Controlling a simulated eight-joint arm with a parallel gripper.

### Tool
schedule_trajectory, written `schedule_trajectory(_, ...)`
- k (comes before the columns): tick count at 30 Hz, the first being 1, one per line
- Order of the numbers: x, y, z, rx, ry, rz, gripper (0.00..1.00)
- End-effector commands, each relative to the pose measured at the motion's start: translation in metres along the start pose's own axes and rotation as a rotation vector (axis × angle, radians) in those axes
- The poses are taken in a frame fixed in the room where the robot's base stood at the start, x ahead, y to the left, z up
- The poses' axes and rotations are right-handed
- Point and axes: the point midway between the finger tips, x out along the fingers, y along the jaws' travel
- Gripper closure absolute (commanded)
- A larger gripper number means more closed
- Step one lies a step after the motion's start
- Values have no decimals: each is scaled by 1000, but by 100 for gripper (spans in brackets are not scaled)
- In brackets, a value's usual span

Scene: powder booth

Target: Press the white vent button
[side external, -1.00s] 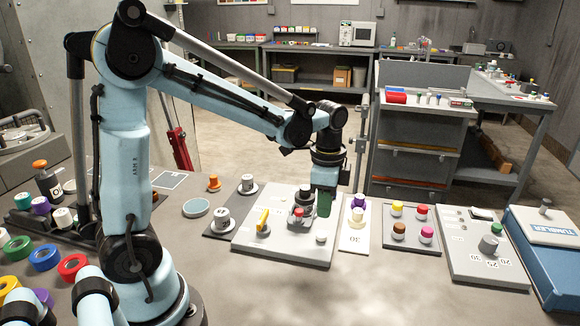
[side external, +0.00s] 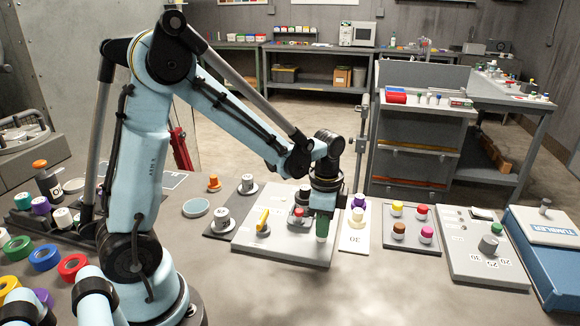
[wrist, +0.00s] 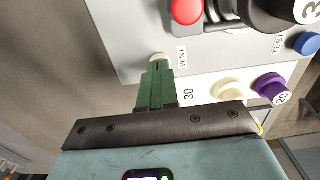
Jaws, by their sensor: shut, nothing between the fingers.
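The white vent button (wrist: 158,57) sits near the edge of the light grey panel (wrist: 128,42) in the wrist view, beside the printed word VENT. My gripper (wrist: 157,64) has its green fingers closed together, with the tips right at the button and covering part of it. In the side external view my gripper (side external: 321,239) points down over the front right corner of the panel (side external: 280,249). There the fingers mostly hide the button. I cannot tell whether the tips touch it or whether it is pushed in.
On the same panel stand a yellow handle (side external: 263,219) and a red button (wrist: 187,10). A narrow plate with a purple knob (wrist: 271,86) and a cream knob (wrist: 229,88) lies close by on the right. The table in front of the panel is clear.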

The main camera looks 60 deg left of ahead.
Motion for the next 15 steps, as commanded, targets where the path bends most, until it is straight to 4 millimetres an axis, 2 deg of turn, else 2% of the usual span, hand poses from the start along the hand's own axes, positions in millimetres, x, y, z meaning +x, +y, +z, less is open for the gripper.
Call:
schedule_trajectory(5, 14, 0, 0, 1, 1, 1, 100)
schedule_trajectory(15, 14, -1, -1, 1, 3, -1, 100)
